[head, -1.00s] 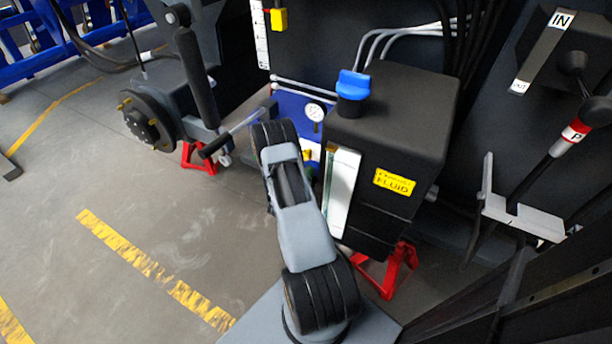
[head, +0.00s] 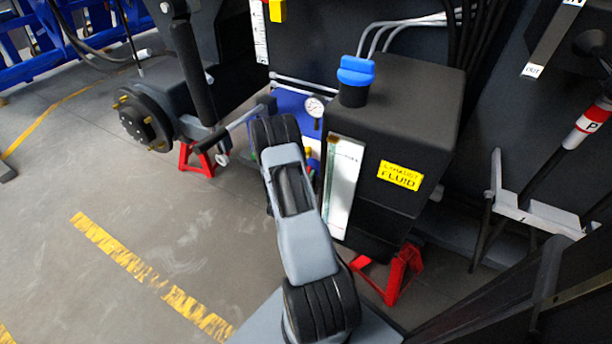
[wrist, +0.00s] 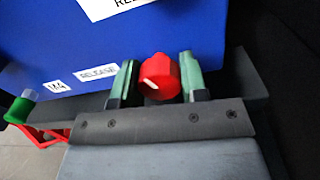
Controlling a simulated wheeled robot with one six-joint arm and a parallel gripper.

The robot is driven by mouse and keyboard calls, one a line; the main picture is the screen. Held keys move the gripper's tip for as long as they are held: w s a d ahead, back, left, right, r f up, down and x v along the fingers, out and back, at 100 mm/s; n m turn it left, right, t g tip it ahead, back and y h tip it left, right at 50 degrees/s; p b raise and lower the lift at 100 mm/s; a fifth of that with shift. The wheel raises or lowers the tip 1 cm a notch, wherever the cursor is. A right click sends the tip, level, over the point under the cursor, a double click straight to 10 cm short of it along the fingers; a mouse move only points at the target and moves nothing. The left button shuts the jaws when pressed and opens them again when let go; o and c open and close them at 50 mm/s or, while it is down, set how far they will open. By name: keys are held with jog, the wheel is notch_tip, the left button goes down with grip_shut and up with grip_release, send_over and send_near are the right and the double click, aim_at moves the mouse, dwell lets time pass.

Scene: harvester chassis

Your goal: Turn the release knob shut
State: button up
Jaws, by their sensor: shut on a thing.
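The release knob (wrist: 160,78) is red and round with a white mark, seen in the wrist view at the edge of a blue box (wrist: 150,40). A white "RELEASE" label (wrist: 97,76) is just left of it. My gripper (wrist: 157,80) has one greenish finger on each side of the knob and is shut on it. The knob's white mark points to the lower left in the picture. In the head view the blue box (head: 288,100) shows partly behind my arm, with a round gauge (head: 314,106) by it. The knob and my fingertips are hidden there.
A black fluid tank (head: 410,100) with a blue cap (head: 356,72) stands close right of my arm. A hub on a red stand (head: 196,160) is at the left. A green-ended part (wrist: 20,107) shows left in the wrist view. The floor at lower left is clear.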

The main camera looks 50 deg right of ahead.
jog(key=shift+f+m+b, duration=0.1)
jog(key=shift+m+b, duration=0.95)
jog(key=shift+m, duration=0.95)
jog(key=shift+w, duration=0.1)
jog(key=o, duration=0.6)
jog(key=shift+a, duration=0.1)
jog(key=o, duration=0.3)
jog(key=p+v, duration=0.2)
jog(key=v, duration=1.1)
jog(key=shift+a, duration=0.3)
